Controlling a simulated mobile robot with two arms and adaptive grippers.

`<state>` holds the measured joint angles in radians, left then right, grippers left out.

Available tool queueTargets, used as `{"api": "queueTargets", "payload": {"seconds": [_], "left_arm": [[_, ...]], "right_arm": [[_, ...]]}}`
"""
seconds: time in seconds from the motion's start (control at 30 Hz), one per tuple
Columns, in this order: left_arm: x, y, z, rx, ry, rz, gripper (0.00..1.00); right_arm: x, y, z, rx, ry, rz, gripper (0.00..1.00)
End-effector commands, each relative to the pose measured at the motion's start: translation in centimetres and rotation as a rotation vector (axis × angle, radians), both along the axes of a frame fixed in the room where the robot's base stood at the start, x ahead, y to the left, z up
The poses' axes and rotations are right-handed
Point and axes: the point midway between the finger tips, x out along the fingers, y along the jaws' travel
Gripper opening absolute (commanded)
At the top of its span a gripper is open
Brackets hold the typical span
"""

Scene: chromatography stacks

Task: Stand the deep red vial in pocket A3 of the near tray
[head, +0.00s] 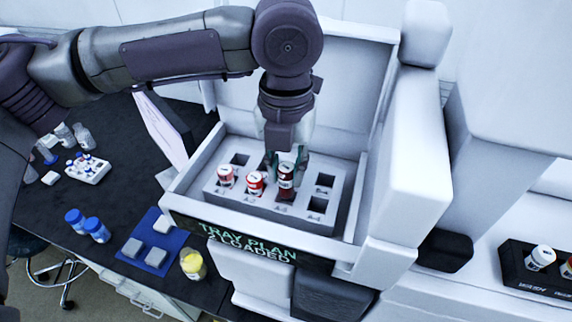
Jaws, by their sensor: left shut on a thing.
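The deep red vial (286,181) has a white cap and stands roughly upright in the head view. It is at the front-row pocket third from the left of the grey tray (337,222), above the A-3 mark. Its lower end meets the dark pocket opening; I cannot tell whether it rests on the bottom. My left gripper (287,163) comes down from above and behind, shut on this vial, its fingers partly hidden. My right gripper is out of view.
A pink vial (226,177) and a red vial (255,183) stand in the two front pockets to the left. The front pocket at right (317,205) is empty. White housing walls (358,190) surround the tray. A black rack (535,270) with white-capped vials is at far right.

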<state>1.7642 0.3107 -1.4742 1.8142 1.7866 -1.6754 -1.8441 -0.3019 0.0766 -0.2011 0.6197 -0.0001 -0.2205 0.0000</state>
Motion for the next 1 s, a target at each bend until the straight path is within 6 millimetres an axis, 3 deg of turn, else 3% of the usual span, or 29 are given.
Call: {"api": "queueTargets", "payload": {"seconds": [1.0], "left_arm": [[0.0, 0.0, -2.6, 0.0, 0.0, 0.0, 0.0]], "right_arm": [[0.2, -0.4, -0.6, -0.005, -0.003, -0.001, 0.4]]}}
